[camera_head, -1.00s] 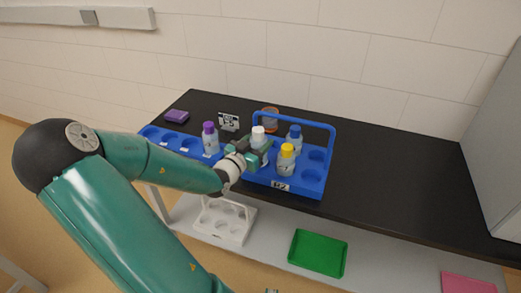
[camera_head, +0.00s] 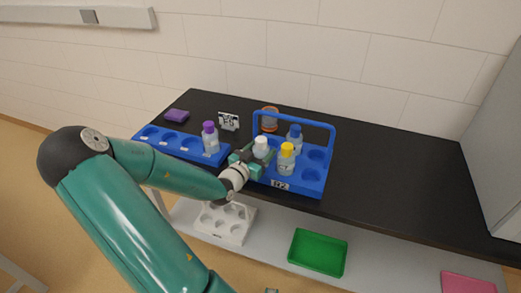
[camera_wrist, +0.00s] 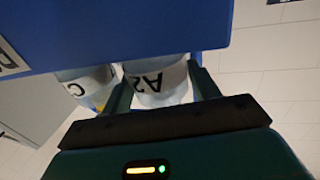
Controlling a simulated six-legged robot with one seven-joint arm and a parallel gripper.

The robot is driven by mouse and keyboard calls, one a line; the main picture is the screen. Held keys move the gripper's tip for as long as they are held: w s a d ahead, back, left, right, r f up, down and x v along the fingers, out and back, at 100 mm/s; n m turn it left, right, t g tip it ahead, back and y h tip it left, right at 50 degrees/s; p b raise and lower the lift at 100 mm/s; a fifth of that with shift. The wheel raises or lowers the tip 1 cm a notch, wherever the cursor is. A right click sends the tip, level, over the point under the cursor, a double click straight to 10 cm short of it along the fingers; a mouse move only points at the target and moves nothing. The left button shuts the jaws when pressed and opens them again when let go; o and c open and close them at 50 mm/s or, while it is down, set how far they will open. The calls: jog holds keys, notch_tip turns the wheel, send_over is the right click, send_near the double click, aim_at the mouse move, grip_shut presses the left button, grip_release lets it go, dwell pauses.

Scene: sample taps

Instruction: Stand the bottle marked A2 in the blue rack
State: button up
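The white-capped bottle (camera_head: 261,147), whose label reads A2 in the wrist view (camera_wrist: 157,84), stands upright at the left of the blue handled rack (camera_head: 307,188), marked R2. The rack's blue wall (camera_wrist: 130,35) hides part of the bottle in the wrist view. My gripper (camera_head: 254,157) is at the rack's left front, with its fingers spread on either side of the bottle. The fingers look open around it, and the bottle no longer sits high between them. The bottle's base is hidden.
Yellow-capped (camera_head: 286,160) and blue-capped (camera_head: 294,138) bottles stand in the same rack. A long blue rack (camera_head: 183,150) with a purple-capped bottle (camera_head: 210,138) adjoins on the left. An orange-banded jar (camera_head: 270,119) stands behind. The counter's right side is clear.

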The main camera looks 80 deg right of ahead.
jog(key=shift+o, duration=1)
jog(key=shift+r, duration=0.15)
jog(key=shift+w+a, duration=0.15)
jog(key=shift+a, duration=0.15)
jog(key=v, duration=1.3)
jog(key=shift+w, duration=0.1)
